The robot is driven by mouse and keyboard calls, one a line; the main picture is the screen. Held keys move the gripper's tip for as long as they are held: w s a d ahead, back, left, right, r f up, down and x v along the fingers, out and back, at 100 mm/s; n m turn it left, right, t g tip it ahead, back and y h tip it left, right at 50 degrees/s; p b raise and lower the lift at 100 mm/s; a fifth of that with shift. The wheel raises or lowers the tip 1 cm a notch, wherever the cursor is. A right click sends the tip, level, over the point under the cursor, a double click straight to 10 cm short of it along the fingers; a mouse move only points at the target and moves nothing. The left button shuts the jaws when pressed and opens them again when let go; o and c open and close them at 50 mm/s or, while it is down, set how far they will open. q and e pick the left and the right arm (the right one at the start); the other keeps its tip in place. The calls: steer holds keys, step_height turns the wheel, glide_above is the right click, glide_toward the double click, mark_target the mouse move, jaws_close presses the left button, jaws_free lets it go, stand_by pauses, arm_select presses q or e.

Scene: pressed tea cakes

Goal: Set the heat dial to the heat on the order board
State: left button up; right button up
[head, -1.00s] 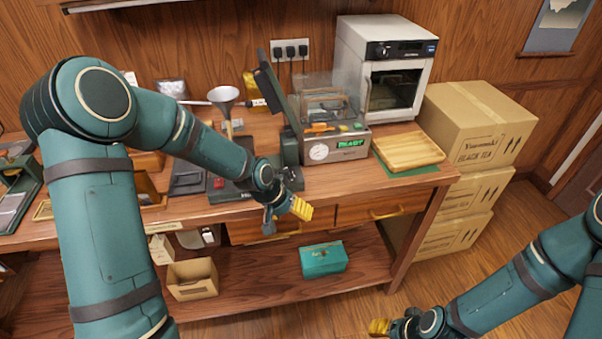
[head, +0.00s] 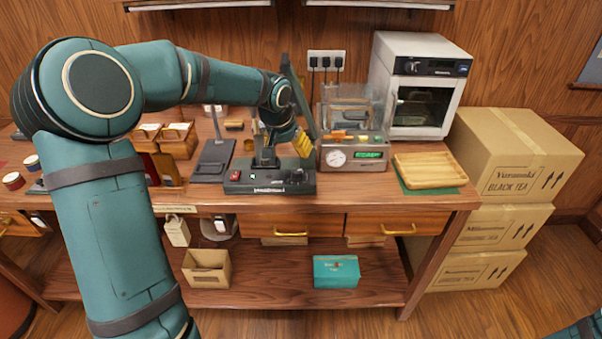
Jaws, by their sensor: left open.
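A black machine base (head: 240,187) stands near the front of the table, with a red switch, a small green light and a dark round knob (head: 296,174) at its right end. I cannot read any marks on the knob. I cannot make out an order board in this view. My right gripper is out of view; only a bit of its arm shows at the bottom right corner.
Just behind stands a grey machine (head: 368,165) with a white gauge and green display. To its right are a wooden tray (head: 425,171) on a green mat and a white oven (head: 424,72). Stacked cartons (head: 510,165) flank the table. A dark stand (head: 213,160) is left of the base.

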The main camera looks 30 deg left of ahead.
mark_target(297, 171)
arm_select(q)
steer(key=b+x, duration=0.2)
steer(key=x, duration=1)
steer(key=shift+f, duration=0.4)
jaws_close()
